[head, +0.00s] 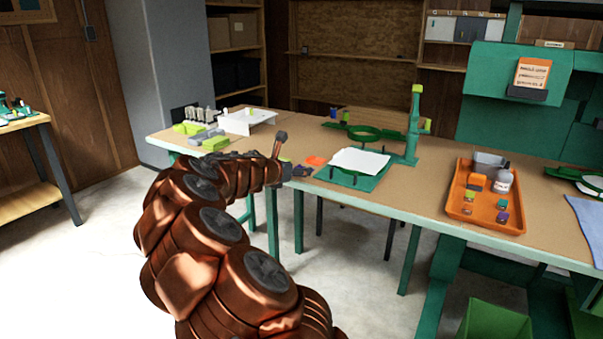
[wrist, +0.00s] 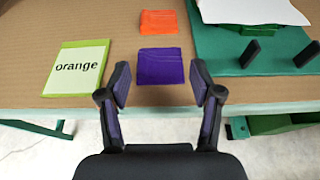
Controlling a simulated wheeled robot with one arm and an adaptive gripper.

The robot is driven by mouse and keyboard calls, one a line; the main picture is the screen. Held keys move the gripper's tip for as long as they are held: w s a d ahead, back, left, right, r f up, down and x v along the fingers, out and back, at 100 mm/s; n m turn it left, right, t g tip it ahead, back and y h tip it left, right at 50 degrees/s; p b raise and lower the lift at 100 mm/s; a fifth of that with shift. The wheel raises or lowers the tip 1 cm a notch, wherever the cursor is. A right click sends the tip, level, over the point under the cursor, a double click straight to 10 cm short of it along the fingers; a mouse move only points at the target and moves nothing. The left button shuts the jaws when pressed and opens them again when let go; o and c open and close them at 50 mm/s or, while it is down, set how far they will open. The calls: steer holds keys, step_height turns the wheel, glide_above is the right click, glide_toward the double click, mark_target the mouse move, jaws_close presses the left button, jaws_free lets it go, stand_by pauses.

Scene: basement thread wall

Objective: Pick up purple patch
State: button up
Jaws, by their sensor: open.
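The purple patch (wrist: 160,66) lies flat on the brown tabletop near its front edge in the wrist view. My gripper (wrist: 160,84) is open, its two fingers standing apart on the left and right of the patch, with nothing between the pads held. The patch lies just beyond the fingertips; I cannot tell the height gap. In the head view my gripper (head: 298,171) is at the table's front edge, and the purple patch is mostly hidden by it there.
An orange patch (wrist: 160,22) lies just behind the purple one. A green-edged card reading "orange" (wrist: 77,68) lies to the left. A green board (wrist: 225,57) with dark pegs and white paper is at right. An orange tray (head: 453,211) with small items stands farther right.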

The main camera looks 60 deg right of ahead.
steer(key=shift+x, duration=1)
steer(key=c, duration=0.4)
